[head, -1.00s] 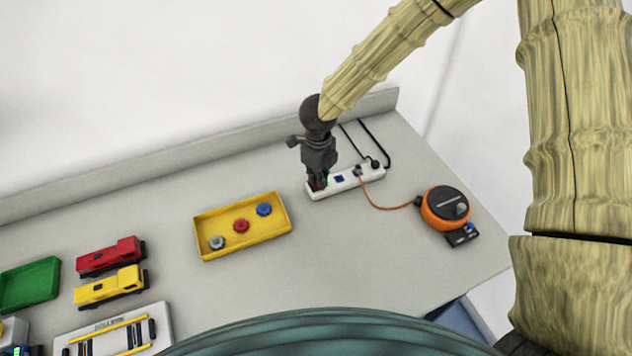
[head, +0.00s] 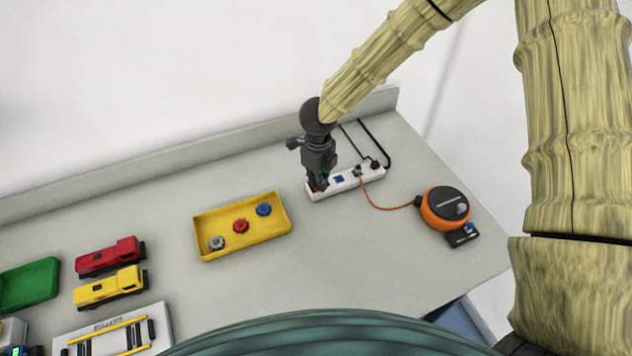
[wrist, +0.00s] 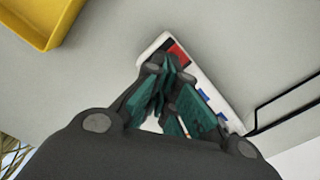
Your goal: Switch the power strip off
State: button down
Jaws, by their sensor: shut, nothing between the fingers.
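The white power strip (head: 347,180) lies on the table near its back right, with blue sockets and plugs along its top. It also shows in the wrist view (wrist: 153,44), with a red switch (wrist: 179,53) near its left end. My gripper (head: 318,187) is shut and empty, pointing down over that end of the strip. In the wrist view its fingertips (wrist: 168,65) are right beside the red switch and cover part of it. I cannot tell whether they touch it. In the head view the switch is mostly hidden behind the fingers.
An orange cable reel (head: 446,208) stands right of the strip, its cord running to the strip. A yellow tray (head: 205,250) with coloured knobs is to the left. Red (head: 110,257) and yellow (head: 110,287) trucks stand further left. Black cables run behind the strip.

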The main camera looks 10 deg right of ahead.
jog(key=shift+r+p, duration=3.2)
jog(key=shift+r, duration=0.25)
jog(key=shift+s+f, duration=0.1)
